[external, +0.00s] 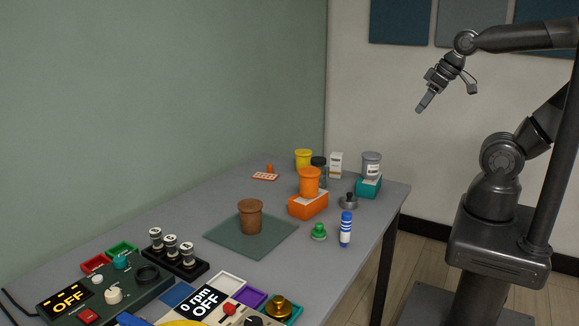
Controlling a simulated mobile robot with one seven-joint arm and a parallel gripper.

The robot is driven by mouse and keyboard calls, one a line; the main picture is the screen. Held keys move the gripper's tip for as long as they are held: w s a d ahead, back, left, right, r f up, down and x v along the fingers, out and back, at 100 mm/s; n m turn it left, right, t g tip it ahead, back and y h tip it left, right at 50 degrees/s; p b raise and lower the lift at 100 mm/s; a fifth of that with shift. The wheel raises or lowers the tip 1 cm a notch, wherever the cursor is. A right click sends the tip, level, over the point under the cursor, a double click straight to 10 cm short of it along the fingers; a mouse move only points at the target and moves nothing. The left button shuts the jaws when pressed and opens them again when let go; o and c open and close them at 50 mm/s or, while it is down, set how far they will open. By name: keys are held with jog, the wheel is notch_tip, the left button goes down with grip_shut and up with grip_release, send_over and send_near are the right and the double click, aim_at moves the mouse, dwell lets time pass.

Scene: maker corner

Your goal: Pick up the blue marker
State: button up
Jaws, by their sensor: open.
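A blue and white banded upright cylinder (345,230), which looks like the blue marker, stands near the right edge of the grey table. My gripper (421,108) is high above and to the right of the table, pointing down and left. It is open, empty and well apart from the cylinder. The gap between its fingers is too small to make out.
A green knob (319,232) stands just left of the cylinder, and a grey knob (348,201) behind it. An orange box (308,207) bears an orange cup (310,181). A brown cup (250,216) stands on a green mat (222,236). Control panels (106,292) fill the front.

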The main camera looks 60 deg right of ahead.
jog(key=w+a+f+n+g, duration=0.1)
jog(key=w+a+f+g, duration=0.1)
jog(key=w+a+f, duration=0.5)
jog(key=w+a+f+n+g, duration=0.2)
jog(key=w+a, duration=0.3)
jog(key=a, duration=0.5)
jog(key=shift+n+g, duration=0.7)
jog(key=shift+g, duration=0.1)
jog(key=a+f, duration=0.3)
jog(key=a, duration=0.1)
jog(key=a+f, duration=0.7)
jog(key=a, duration=0.2)
jog(key=shift+s+a+f, duration=0.1)
jog(key=shift+s+f, duration=0.2)
jog(key=shift+f, duration=0.1)
send_over(346, 229)
jog(key=d, duration=0.1)
jog(key=f, duration=0.2)
jog(key=w+f, duration=0.1)
jog(key=f, duration=0.1)
jog(key=shift+f, duration=0.4)
jog(key=shift+s+d+f, duration=0.1)
jog(key=shift+f, duration=1.45)
jog(key=shift+s+d+f, duration=0.1)
jog(key=shift+f, duration=1.4)
jog(key=c, duration=1.1)
